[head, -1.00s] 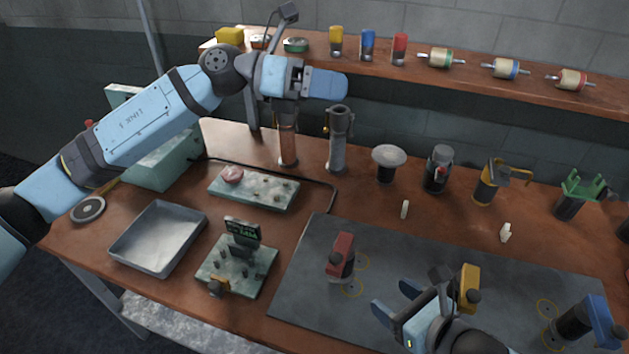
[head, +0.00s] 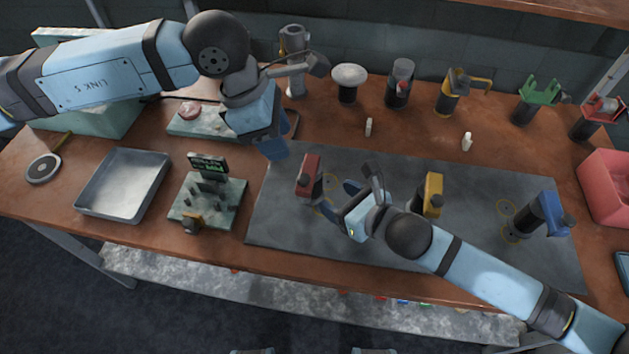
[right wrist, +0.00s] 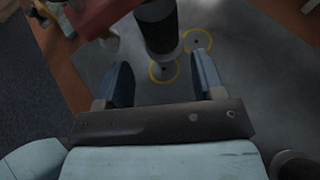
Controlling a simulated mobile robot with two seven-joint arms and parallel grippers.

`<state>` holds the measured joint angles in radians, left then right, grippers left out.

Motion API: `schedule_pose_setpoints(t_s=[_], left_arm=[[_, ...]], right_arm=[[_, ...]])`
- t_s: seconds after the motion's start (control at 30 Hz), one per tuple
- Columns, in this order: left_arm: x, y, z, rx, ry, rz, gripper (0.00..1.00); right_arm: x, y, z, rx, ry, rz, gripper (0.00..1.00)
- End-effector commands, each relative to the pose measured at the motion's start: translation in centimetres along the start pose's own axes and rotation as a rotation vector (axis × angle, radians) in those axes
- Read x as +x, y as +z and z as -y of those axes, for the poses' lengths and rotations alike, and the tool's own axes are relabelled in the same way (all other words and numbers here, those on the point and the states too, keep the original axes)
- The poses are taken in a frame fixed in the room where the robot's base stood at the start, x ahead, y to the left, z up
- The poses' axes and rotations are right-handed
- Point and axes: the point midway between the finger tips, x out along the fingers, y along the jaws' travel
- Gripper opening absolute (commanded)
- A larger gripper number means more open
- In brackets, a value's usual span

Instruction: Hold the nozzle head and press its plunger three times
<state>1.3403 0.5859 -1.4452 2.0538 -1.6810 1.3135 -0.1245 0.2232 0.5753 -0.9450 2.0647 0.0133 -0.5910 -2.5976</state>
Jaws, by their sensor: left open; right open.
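A red-topped nozzle head (head: 309,170) with a dark cylindrical body stands on the left part of the grey mat (head: 380,238). Its dark body (right wrist: 158,25) shows in the right wrist view, beyond and between my right fingertips, with its red top (right wrist: 100,14) at upper left. My right gripper (head: 338,198) is open just right of it, with no visible grip on it. My left gripper (head: 277,149) is open above the table, left of and behind the red nozzle. A yellow nozzle head (head: 433,190) and a blue one (head: 552,210) stand further right on the mat.
A metal tray (head: 122,184) and a green fixture with a small display (head: 207,196) stand at left. Several holders, including a white-topped one (head: 349,76), line the back. Two small white pieces (head: 368,127) (head: 467,142) stand behind the mat. A pink bin (head: 606,185) is at right.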

Motion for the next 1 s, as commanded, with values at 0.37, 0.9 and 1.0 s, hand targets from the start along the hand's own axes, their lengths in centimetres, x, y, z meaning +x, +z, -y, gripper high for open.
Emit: schedule_pose_setpoints(t_s=[0.37, 0.9, 1.0], left_arm=[[0.0, 0.0, 0.0, 0.0, -0.001, 0.001, 0.43], [0.0, 0.0, 0.0, 0.0, -0.001, 0.002, 0.43], [0.0, 0.0, 0.0, 0.0, -0.001, 0.002, 0.43]], right_arm=[[6.2, 0.0, 0.0, 0.002, 0.0, 0.0, 0.63], [7.3, 0.0, 0.0, 0.0, 0.0, -0.001, 0.44], [7.3, -0.1, 0.0, 0.0, 0.0, -0.001, 0.21]])
